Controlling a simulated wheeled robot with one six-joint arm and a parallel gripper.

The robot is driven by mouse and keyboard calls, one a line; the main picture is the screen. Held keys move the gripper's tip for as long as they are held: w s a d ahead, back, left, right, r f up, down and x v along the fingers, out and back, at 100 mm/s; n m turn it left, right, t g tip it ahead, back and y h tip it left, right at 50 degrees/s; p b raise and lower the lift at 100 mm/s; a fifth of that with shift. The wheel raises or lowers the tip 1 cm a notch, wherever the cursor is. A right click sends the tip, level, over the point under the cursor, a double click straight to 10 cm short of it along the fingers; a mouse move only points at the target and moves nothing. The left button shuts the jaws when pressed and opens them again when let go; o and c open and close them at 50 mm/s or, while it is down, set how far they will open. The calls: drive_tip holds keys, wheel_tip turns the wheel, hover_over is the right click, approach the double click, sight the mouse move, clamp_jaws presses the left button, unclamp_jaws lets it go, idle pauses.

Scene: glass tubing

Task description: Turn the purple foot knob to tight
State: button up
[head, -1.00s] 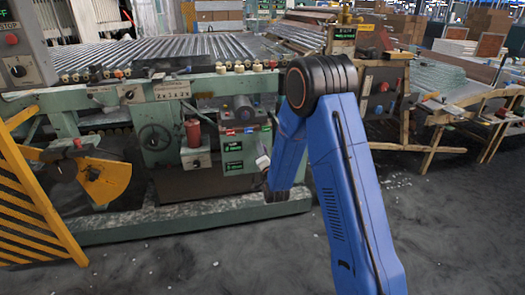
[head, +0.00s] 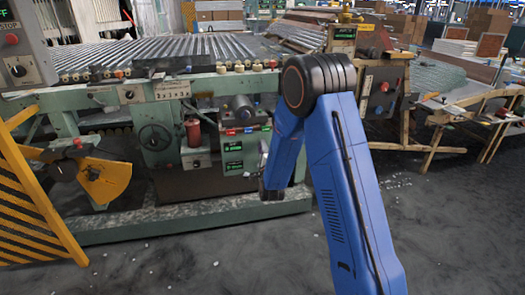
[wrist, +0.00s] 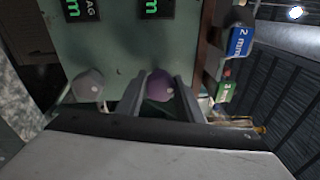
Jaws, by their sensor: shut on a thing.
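The purple foot knob (wrist: 159,85) shows in the wrist view on the face of a green panel (wrist: 120,60). My gripper (wrist: 158,95) has one finger on each side of the knob and is shut on it. In the head view my blue arm hides the gripper and the knob. I cannot read the knob's turn angle.
A grey knob (wrist: 88,84) sits left of the purple one in the wrist view. Blue (wrist: 238,42) and green (wrist: 224,92) labelled blocks lie to the right. In the head view, the green machine frame (head: 200,217) has a low rail, and the dark floor in front is clear.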

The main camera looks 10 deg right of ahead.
idle(0.5)
drive_tip(key=o, duration=1.1)
drive_tip(key=shift+c, duration=0.2)
drive_tip(key=shift+s, duration=0.1)
